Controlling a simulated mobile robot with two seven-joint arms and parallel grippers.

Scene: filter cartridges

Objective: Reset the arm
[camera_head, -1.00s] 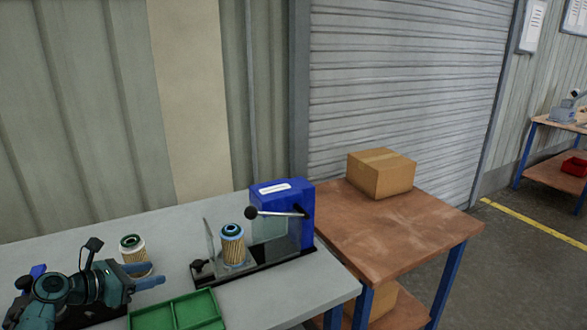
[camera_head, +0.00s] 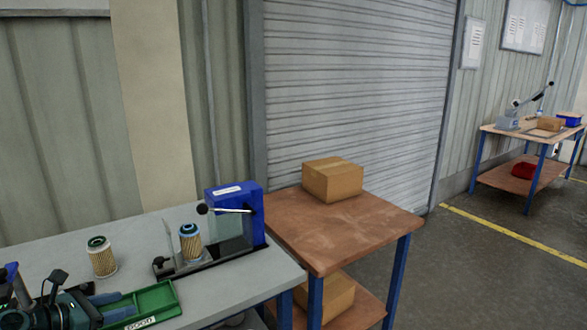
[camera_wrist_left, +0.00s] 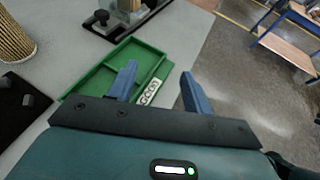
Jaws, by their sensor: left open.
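My left gripper (camera_head: 122,305) is at the lower left in the head view, open and empty, beside the green tray (camera_head: 168,309). In the left wrist view its two blue fingers (camera_wrist_left: 158,72) stand apart over the near part of the green tray (camera_wrist_left: 84,84), which has a label reading GOOD. One filter cartridge (camera_head: 101,257) stands upright on the grey table behind the gripper. Another cartridge (camera_head: 190,242) stands upright in the blue press fixture (camera_head: 236,211). My right gripper is not in view.
A brown side table (camera_head: 380,228) with a cardboard box (camera_head: 333,180) adjoins the grey table (camera_head: 60,240) on the right. Another box is on its lower shelf. A second workbench (camera_head: 490,130) stands far right. The floor between is clear.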

